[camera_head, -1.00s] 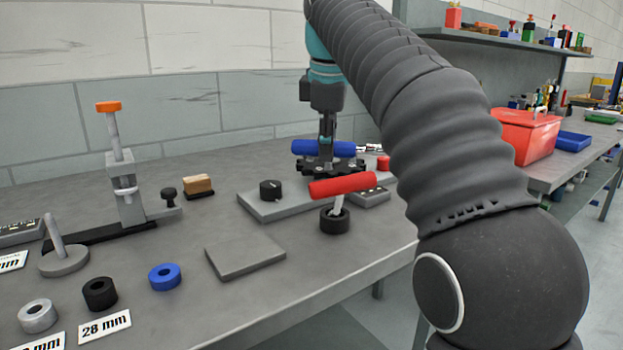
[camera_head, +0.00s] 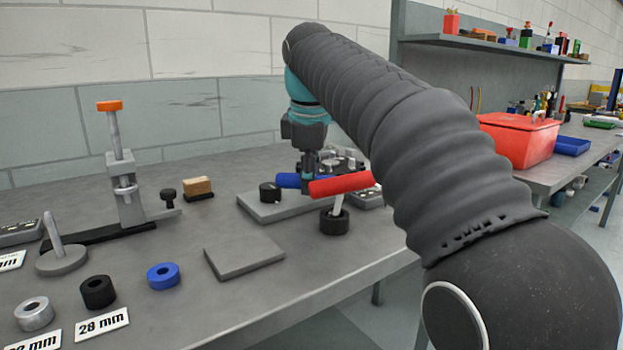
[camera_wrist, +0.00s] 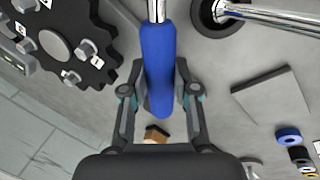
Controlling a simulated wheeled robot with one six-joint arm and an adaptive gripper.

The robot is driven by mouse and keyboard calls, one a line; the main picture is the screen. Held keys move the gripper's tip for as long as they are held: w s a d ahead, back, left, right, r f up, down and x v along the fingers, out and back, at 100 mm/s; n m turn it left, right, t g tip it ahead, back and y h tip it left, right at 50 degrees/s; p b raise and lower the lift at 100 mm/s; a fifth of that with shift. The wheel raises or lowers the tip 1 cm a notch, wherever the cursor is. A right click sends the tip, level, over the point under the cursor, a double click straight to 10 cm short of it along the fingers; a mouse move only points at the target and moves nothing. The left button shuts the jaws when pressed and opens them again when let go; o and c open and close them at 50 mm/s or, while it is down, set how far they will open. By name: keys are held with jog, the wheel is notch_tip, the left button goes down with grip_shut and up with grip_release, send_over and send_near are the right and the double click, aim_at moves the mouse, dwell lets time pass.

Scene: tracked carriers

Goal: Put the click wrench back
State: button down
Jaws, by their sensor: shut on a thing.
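A wrench with a blue handle (camera_head: 288,180) and a shiny metal shaft is in my gripper (camera_head: 308,187). In the wrist view the blue handle (camera_wrist: 158,70) lies between both fingers of my gripper (camera_wrist: 158,92), which is shut on it. The shaft runs out of the top of that view, so its far end is hidden. In the head view the red handle of another tool (camera_head: 341,184) hides part of my gripper and the blue wrench. I cannot tell whether the blue wrench touches the bench.
The red-handled tool rises from a black ring base (camera_head: 334,222) close in front. A black toothed wheel (camera_wrist: 62,50) lies to the left in the wrist view. A grey plate (camera_head: 244,256), blue ring (camera_head: 163,276) and upright clamp stand (camera_head: 126,190) are on the bench.

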jog(key=shift+f, duration=0.2)
jog(key=c, duration=0.9)
grip_release()
jog(key=shift+r, duration=0.45)
jog(key=p+v, duration=0.1)
jog(key=v, duration=1)
jog(key=shift+s+a+r, duration=0.1)
jog(key=shift+s+r, duration=0.05)
jog(key=shift+r, duration=0.1)
